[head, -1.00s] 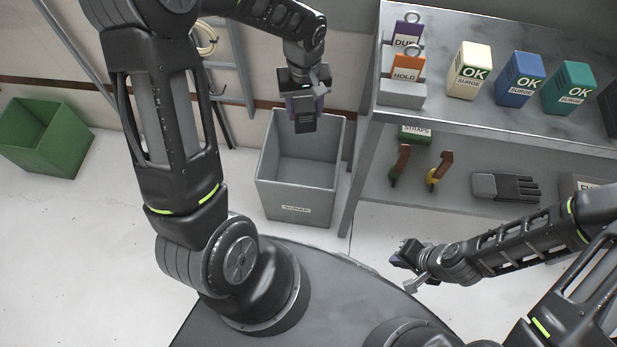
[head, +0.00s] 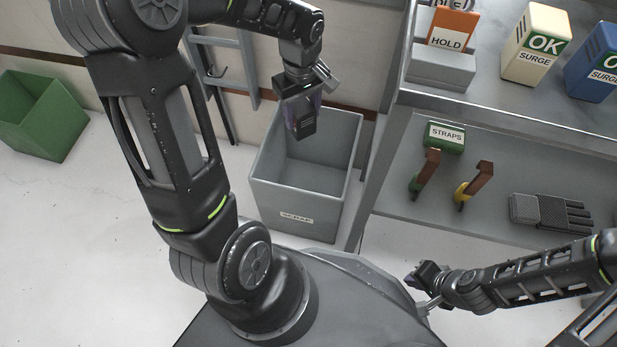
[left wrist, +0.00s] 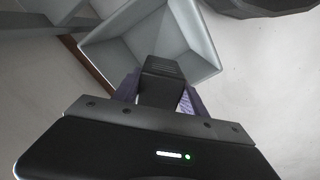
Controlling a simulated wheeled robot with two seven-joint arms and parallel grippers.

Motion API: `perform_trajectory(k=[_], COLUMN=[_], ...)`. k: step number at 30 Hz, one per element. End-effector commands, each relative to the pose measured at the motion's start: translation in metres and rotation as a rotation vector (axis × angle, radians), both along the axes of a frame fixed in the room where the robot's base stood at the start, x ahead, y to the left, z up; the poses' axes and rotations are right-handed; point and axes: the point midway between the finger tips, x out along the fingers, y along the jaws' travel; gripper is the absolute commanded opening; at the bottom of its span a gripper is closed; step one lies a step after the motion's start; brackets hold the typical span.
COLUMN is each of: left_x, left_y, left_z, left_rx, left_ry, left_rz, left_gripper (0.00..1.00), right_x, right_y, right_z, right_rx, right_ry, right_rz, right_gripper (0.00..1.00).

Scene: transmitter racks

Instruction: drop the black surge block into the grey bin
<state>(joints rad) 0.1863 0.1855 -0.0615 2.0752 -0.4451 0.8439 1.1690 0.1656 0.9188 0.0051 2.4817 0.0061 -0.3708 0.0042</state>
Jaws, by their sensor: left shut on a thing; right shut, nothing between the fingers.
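The grey bin (head: 298,217), labelled SCRAP, stands on the floor left of the rack. My left gripper (head: 303,118) is over the bin's opening toward its back left side, pointing down. It is shut on the black surge block (head: 304,127), whose lower end hangs at about the bin's mouth. In the left wrist view the black block (left wrist: 162,72) sits between purple finger pads, with the bin's pale open inside (left wrist: 185,35) beyond it. My right gripper (head: 424,282) is shut and empty, low at the right in front of the rack.
A green bin (head: 45,125) stands on the floor at the far left. The rack's top shelf holds a HOLD tag stand (head: 441,68) and cream (head: 534,45) and blue (head: 592,65) OK blocks.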

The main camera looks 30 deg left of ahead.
Motion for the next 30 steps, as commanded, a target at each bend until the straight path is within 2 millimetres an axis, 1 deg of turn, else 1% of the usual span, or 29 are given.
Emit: perform_trajectory(k=[5,12,18,22,29,30], left_x=[0.0,0.0,0.0,0.0,0.0,0.0], left_y=[0.0,0.0,0.0,0.0,0.0,0.0], left_z=[-0.013,-0.041,-0.057,-0.06,-0.059,-0.059], left_rx=[0.0,0.0,0.0,0.0,0.0,0.0], left_ry=[0.001,0.001,-0.001,-0.001,-0.001,-0.001], left_rz=[-0.001,-0.001,-0.001,-0.002,-0.002,-0.002], left_gripper=[0.03,0.03,0.03,0.03,0.03,0.51], right_x=[0.001,0.005,0.007,0.008,0.009,0.009], right_y=[0.0,0.001,0.001,0.001,0.001,0.001], right_z=[-0.011,-0.037,-0.051,-0.053,-0.052,-0.052], right_rx=[-0.001,-0.002,-0.004,-0.004,-0.004,-0.004], right_ry=[-0.004,-0.013,-0.02,-0.023,-0.024,-0.024], right_rz=[-0.001,-0.007,-0.011,-0.012,-0.012,-0.011], right_gripper=[0.0,0.0,0.0,0.0,0.0,0.0])
